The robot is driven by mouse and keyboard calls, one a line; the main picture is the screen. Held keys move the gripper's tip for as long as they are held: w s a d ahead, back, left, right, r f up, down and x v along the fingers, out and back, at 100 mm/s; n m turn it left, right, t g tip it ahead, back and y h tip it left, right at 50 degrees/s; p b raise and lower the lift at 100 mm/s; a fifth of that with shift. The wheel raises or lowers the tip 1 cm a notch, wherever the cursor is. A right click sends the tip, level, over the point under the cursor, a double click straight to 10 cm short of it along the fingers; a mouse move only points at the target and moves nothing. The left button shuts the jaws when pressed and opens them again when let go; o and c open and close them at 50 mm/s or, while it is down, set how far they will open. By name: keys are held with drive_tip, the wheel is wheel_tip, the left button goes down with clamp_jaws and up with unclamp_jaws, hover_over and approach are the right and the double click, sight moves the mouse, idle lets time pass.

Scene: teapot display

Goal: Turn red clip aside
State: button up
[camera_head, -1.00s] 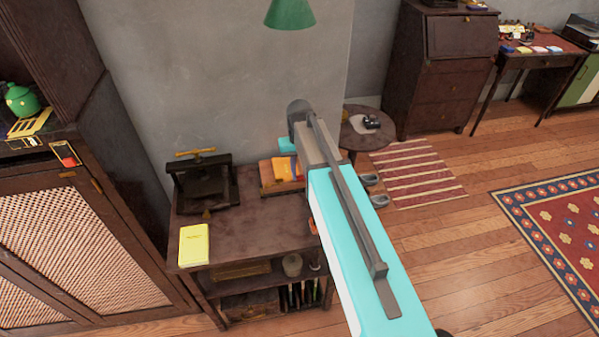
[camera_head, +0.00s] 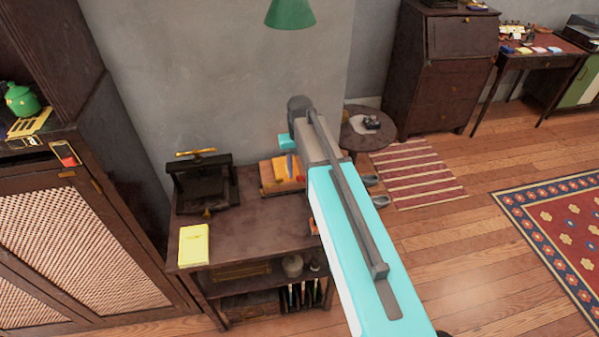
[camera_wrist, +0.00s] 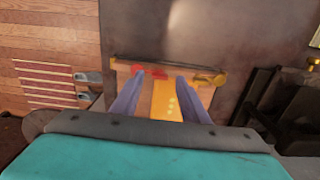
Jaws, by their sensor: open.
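A small red piece with a yellowish part (camera_head: 65,154) sits on the front upper edge of the dark cabinet at left. Small red pieces (camera_wrist: 138,70) also lie at the edge of a wooden tray in the wrist view. I cannot tell which is the red clip. A green teapot (camera_head: 22,99) stands on the cabinet at far left. My gripper (camera_wrist: 158,83) is open, its two bluish fingers apart above the tray with an orange-yellow item (camera_wrist: 165,100). Nothing is visibly held. In the head view my arm hides part of the gripper.
The tray (camera_head: 268,190) stands on a low dark table (camera_head: 245,235) beside a black press (camera_head: 205,185). A yellow book (camera_head: 194,245) lies at the table's front left. A round side table (camera_head: 355,135) stands behind my arm. The table's middle is clear.

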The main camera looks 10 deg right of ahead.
sight(300, 176)
wheel_tip(300, 176, up, 12)
drive_tip(key=b, duration=0.2)
drive_tip(key=shift+r, duration=0.25)
idle(0.4)
idle(0.5)
